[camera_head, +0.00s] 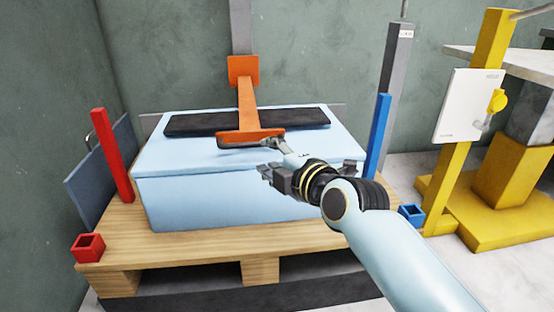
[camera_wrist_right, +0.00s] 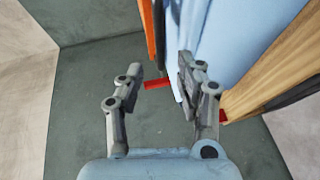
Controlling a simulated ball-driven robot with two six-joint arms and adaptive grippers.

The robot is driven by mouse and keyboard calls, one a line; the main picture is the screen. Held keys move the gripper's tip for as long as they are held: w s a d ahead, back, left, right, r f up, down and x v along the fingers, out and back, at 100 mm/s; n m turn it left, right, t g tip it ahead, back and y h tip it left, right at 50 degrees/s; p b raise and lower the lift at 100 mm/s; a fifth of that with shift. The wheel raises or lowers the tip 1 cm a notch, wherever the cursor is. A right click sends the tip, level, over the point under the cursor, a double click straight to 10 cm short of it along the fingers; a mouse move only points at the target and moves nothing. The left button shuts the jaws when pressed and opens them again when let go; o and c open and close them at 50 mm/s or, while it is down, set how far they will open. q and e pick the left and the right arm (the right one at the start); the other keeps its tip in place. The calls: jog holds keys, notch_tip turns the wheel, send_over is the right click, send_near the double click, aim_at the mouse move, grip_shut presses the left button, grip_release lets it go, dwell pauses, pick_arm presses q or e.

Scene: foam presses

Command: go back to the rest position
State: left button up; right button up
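My right gripper (camera_head: 305,172) is in front of the light-blue foam block (camera_head: 230,203), near its right half, in the head view. In the right wrist view my right gripper (camera_wrist_right: 160,66) has its fingers spread apart with nothing between them. An orange press (camera_head: 248,105) reaches down over the block's top, where a black bar (camera_head: 190,125) lies. I cannot tell whether the gripper touches the block. My left gripper is in neither view.
The block rests on a wooden pallet (camera_head: 110,240). A red post (camera_head: 111,155) stands at its left and a blue post (camera_head: 378,135) at its right. A yellow frame (camera_head: 462,160) with a white panel (camera_head: 465,105) stands to the right. A grey wall is behind.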

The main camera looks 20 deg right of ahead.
jog(key=shift+v, duration=1.3)
